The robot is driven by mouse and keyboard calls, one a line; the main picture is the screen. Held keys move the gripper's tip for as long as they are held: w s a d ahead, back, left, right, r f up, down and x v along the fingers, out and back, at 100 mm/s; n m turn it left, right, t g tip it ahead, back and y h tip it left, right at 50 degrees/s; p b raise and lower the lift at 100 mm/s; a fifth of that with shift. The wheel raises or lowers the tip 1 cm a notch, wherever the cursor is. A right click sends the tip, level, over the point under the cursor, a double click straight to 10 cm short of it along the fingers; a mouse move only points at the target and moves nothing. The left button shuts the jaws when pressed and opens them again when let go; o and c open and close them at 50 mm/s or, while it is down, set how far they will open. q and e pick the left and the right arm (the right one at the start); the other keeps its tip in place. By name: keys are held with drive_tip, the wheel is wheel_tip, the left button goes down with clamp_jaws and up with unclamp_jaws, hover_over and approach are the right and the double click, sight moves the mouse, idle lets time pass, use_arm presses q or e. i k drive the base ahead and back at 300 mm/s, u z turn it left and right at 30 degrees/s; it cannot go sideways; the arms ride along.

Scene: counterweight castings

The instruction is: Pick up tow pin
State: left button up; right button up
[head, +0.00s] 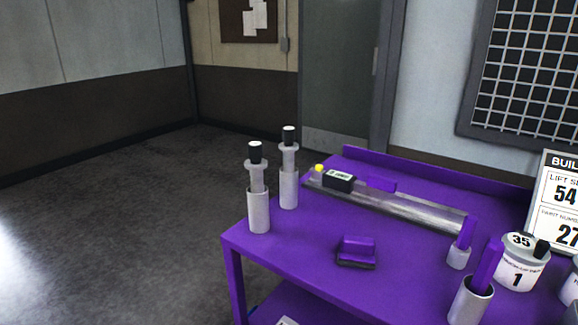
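A purple table (315,255) fills the lower right of the head view. Two upright grey metal pin-like pieces with black caps stand at its left corner: a nearer one (257,178) in a pale sleeve (258,212) and a farther one (289,158) in another sleeve (288,190). I cannot tell for sure which piece is the tow pin. A long grey metal bar (400,212) lies along the back of the table, with a black labelled block (339,182) and a yellow tip (319,168) at its left end. Neither gripper shows.
A small purple block with a dark base (357,252) lies mid-table. At the right stand a purple bar in a grey cup (470,303), a smaller cup (459,257), a round weight marked 35 (522,265) and a sign (562,200). Open floor (110,240) lies left of the table.

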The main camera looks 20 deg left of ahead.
sight(288, 147)
drive_tip(key=u, duration=0.75)
